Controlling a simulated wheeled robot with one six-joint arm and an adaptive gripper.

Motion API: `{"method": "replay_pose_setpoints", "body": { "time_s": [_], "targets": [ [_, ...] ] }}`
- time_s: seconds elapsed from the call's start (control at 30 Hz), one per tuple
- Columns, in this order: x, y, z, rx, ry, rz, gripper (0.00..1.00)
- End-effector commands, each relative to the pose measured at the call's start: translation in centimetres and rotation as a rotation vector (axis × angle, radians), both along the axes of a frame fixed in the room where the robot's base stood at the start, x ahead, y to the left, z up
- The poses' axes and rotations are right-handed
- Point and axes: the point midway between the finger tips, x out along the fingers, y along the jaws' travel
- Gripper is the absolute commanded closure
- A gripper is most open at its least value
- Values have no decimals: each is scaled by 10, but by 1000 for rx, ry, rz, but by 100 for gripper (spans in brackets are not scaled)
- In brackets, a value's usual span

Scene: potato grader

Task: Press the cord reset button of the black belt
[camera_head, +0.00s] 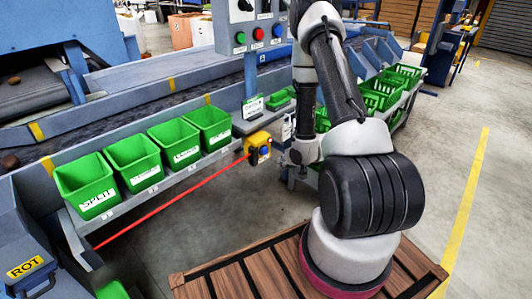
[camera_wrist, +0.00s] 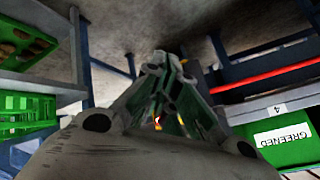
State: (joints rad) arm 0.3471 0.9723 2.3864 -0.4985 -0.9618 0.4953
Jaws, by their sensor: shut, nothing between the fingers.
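The cord switch is a yellow box (camera_head: 258,144) at the end of the green bin rack, with a blue button (camera_head: 264,151) on its face. A red cord (camera_head: 175,202) runs from it to the lower left and also shows in the wrist view (camera_wrist: 262,77). The black belt (camera_head: 100,112) runs behind the bins. My gripper (camera_head: 287,158) is just right of the yellow box, apart from the button as far as I can tell. In the wrist view its fingers (camera_wrist: 168,65) are together and empty; the button cannot be made out there.
Green bins (camera_head: 133,157) line the rack at left, and more green crates (camera_head: 380,93) stand behind my arm. A control panel (camera_head: 255,30) stands above on a post. A slatted wooden platform (camera_head: 235,282) lies below. Grey floor at right is clear.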

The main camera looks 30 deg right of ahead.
Motion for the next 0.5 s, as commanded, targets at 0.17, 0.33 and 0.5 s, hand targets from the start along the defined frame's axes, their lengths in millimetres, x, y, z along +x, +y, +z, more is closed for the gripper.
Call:
{"method": "replay_pose_setpoints", "body": {
  "time_s": [0.17, 0.33, 0.5],
  "targets": [
    [24, 10, 0, -1, -1, 2, 100],
    [41, 15, 0, -1, 0, 1, 100],
    [49, 18, 0, 1, 0, -1, 100]
  ]
}}
